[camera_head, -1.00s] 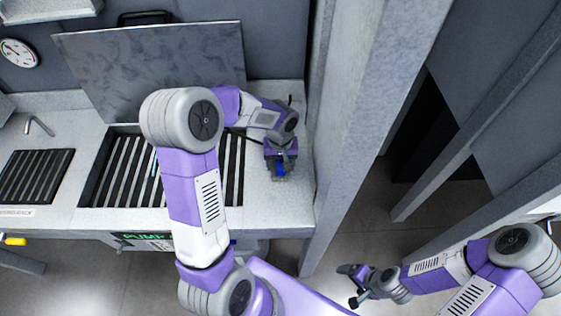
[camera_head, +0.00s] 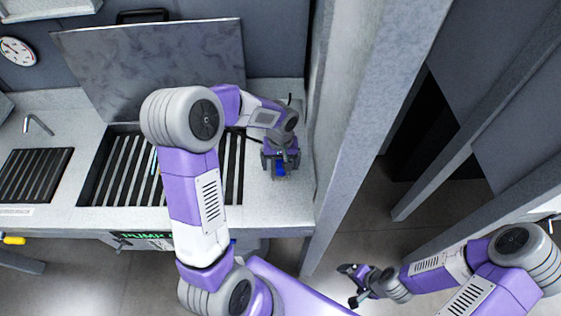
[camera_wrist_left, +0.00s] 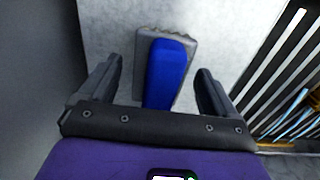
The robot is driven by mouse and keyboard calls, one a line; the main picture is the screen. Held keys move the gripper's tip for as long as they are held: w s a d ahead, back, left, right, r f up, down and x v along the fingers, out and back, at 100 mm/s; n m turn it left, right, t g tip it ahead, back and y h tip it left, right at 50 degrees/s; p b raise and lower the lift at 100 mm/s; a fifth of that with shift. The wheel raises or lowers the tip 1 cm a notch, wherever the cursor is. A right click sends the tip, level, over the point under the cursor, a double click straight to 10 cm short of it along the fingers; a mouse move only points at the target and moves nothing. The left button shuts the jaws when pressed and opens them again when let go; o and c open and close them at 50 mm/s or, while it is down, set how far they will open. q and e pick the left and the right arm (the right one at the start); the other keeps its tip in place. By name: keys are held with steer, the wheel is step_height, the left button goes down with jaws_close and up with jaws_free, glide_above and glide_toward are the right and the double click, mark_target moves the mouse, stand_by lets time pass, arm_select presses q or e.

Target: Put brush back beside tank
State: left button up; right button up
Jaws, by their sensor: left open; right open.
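The brush has a blue handle (camera_wrist_left: 166,72) and a grey head (camera_wrist_left: 150,40). It lies on the light grey counter right of the slatted tank (camera_head: 125,170). My left gripper (camera_wrist_left: 158,88) is open, its fingers on either side of the blue handle with gaps showing. In the head view my left gripper (camera_head: 280,165) hangs over the counter's right part, with the blue handle partly hidden under it. Whether the brush touches the gripper cannot be told. My right gripper (camera_head: 350,284) is open and empty over the floor at lower right.
A grey upright post (camera_head: 375,110) stands just right of the counter. A tilted grey panel (camera_head: 150,65) leans behind the tank. A second, smaller grate (camera_head: 35,175) and a tap (camera_head: 38,123) are at the left. Thin blue-white sticks (camera_wrist_left: 295,118) lie on the tank's slats.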

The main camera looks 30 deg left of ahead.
arm_select(q)
steer(key=shift+o, duration=0.5)
steer(key=shift+r+p, duration=2.6)
steer(key=shift+r, duration=0.95)
